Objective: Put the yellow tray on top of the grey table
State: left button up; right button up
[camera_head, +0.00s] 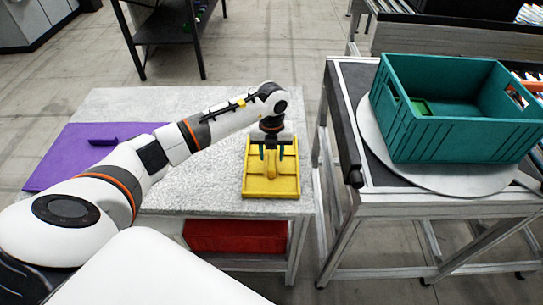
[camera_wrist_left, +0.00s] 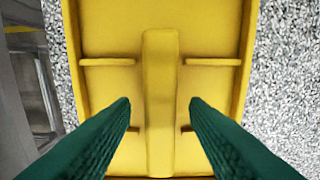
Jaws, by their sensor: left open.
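The yellow tray (camera_head: 270,181) lies flat on the grey speckled table (camera_head: 225,115), near its right edge. A raised handle ridge runs along its middle; it also shows in the left wrist view as a yellow bar (camera_wrist_left: 160,90). My left gripper (camera_head: 272,153) is over the far half of the tray, pointing down. In the left wrist view its two green fingers (camera_wrist_left: 160,105) are apart, one on each side of the ridge, with gaps between them and the ridge. I cannot tell how far down the fingertips reach. My right gripper is not in view.
A teal crate (camera_head: 450,125) stands on a round plate on a separate framed stand to the right. A red bin (camera_head: 235,236) sits below the table.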

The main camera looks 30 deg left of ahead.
aim_at(272, 155)
pick_arm(q)
notch_tip(272, 155, up, 10)
jog(key=b, duration=0.1)
jog(key=shift+r+b, duration=0.2)
jog(key=shift+b, duration=0.2)
